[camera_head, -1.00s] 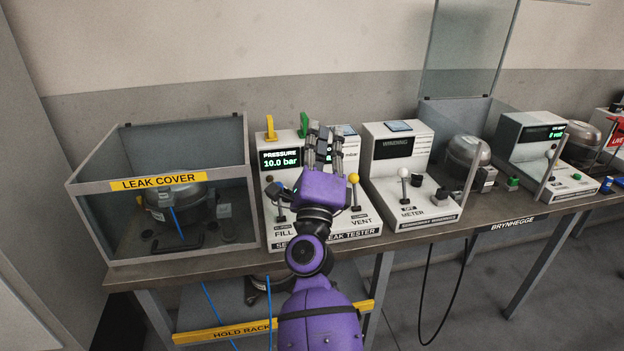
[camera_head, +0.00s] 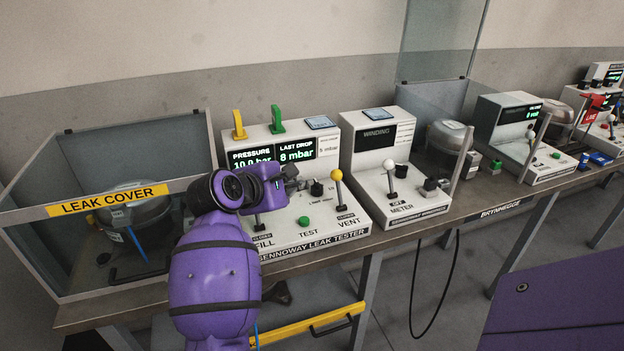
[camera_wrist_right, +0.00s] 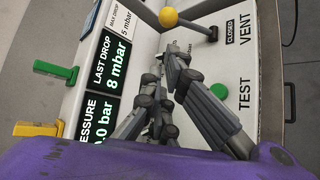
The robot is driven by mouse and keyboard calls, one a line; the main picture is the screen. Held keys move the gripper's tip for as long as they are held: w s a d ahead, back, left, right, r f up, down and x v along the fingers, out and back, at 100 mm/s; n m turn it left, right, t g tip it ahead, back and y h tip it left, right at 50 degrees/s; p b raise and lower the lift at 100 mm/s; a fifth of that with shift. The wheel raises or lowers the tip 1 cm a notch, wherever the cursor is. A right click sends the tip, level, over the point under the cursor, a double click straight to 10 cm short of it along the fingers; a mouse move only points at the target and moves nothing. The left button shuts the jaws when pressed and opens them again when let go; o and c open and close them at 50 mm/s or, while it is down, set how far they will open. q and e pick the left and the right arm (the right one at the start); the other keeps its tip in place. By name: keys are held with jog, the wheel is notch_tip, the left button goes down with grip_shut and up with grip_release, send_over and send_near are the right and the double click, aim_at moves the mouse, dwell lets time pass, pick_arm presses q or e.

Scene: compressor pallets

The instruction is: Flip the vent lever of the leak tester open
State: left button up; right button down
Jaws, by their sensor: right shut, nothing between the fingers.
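The leak tester (camera_head: 330,241) is a white console on the bench. Its vent lever (camera_head: 337,176) has a yellow ball on a dark stem and stands roughly upright, with a "CLOSED" tag beside VENT. The yellow ball (camera_wrist_right: 168,18) also shows in the right wrist view, just beyond the fingers. My right gripper (camera_head: 296,180) is left of the lever, apart from it, over the console and pointing right. Its fingers (camera_wrist_right: 166,68) are shut and empty. My purple wrist hides part of the fill lever (camera_head: 259,220). My left gripper is not in view.
A green test button (camera_head: 303,221) and a black knob (camera_head: 317,188) sit left of the vent lever. The leak cover (camera_head: 110,198) box stands to the left. The winding meter console (camera_head: 400,205) stands close on the right. The space above the vent lever is clear.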

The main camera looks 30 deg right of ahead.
aim_at(338, 189)
jog(key=p+x, duration=0.1)
jog(key=x, duration=0.7)
jog(key=shift+w+d, duration=0.1)
jog(key=shift+d, duration=0.3)
jog(key=shift+w+d+f, duration=0.25)
jog(key=shift+d+f, duration=0.15)
jog(key=shift+d, duration=0.1)
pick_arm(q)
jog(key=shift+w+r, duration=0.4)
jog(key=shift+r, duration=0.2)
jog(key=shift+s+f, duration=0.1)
pick_arm(e)
jog(key=shift+f, duration=0.1)
